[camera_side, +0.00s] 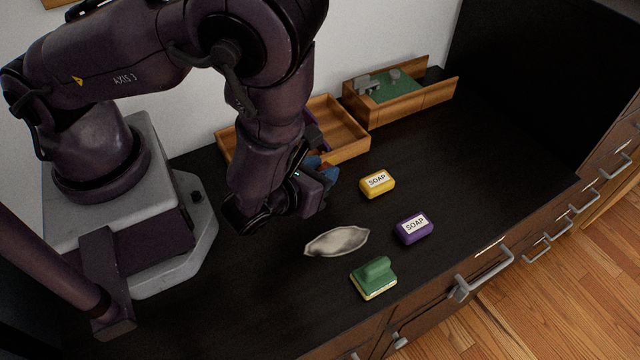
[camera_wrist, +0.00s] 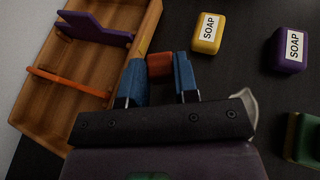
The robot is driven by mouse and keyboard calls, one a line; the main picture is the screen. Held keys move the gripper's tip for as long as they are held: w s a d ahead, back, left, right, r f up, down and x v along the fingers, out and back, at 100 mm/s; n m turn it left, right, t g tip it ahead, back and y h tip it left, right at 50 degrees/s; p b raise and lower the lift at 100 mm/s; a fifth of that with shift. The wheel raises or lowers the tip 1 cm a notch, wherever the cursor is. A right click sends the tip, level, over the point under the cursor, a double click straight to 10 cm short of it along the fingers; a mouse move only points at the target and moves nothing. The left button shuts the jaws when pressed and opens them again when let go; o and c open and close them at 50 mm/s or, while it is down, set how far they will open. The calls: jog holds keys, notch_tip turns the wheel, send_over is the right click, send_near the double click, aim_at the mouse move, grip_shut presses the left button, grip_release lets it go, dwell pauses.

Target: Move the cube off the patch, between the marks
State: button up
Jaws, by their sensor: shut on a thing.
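A red-orange cube (camera_wrist: 159,65) is between the blue fingertips of my gripper (camera_wrist: 159,72) in the wrist view. My gripper is shut on it. In the side view my gripper (camera_side: 320,168) is beside the right end of the wooden tray, and the cube cannot be made out clearly there. A grey, pointed oval piece (camera_side: 337,241) lies on the dark desk in front of my gripper; I cannot tell whether it is the patch. No marks can be told for certain on the desk.
The open wooden tray (camera_wrist: 20,108) holds a purple divider (camera_wrist: 93,29) and an orange bar (camera_wrist: 68,82). A wooden box (camera_side: 405,103) stands behind.

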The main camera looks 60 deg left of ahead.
jog(key=shift+f, duration=1.85)
jog(key=shift+f, duration=0.1)
jog(key=o, duration=0.9)
